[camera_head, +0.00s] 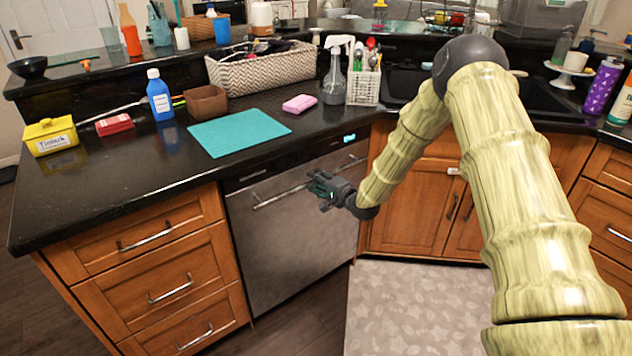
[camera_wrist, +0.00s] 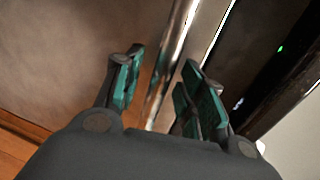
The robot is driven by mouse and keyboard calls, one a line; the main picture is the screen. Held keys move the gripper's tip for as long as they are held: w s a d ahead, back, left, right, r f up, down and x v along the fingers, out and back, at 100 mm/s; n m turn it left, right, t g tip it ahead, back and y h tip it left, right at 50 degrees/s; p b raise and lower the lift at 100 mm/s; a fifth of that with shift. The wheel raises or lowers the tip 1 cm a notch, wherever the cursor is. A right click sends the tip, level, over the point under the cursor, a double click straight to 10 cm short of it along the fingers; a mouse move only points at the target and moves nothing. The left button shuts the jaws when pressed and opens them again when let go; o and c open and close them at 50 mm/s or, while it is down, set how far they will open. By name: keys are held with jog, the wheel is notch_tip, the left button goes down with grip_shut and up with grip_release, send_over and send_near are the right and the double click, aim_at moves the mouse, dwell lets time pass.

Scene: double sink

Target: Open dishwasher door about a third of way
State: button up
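The dishwasher door (camera_head: 292,245) is a stainless steel front under the black counter, and it looks closed. Its long bar handle (camera_head: 280,197) runs across the upper part. My gripper (camera_head: 318,187) is at the middle of the handle and hides part of it. In the wrist view the handle (camera_wrist: 170,65) passes between the two green-padded fingers of my gripper (camera_wrist: 163,85). The fingers are apart, with visible gaps beside the bar. I cannot tell whether either finger touches it. The door's plain steel face (camera_wrist: 65,55) fills the left of the wrist view.
Wooden drawers (camera_head: 165,285) stand left of the dishwasher and wooden cabinets (camera_head: 415,215) right of it. A patterned mat (camera_head: 420,310) lies on the floor at the right. The floor before the dishwasher looks clear. A teal mat (camera_head: 240,132) lies on the counter above.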

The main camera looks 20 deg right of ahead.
jog(key=shift+w+a, duration=0.15)
jog(key=shift+w, duration=0.25)
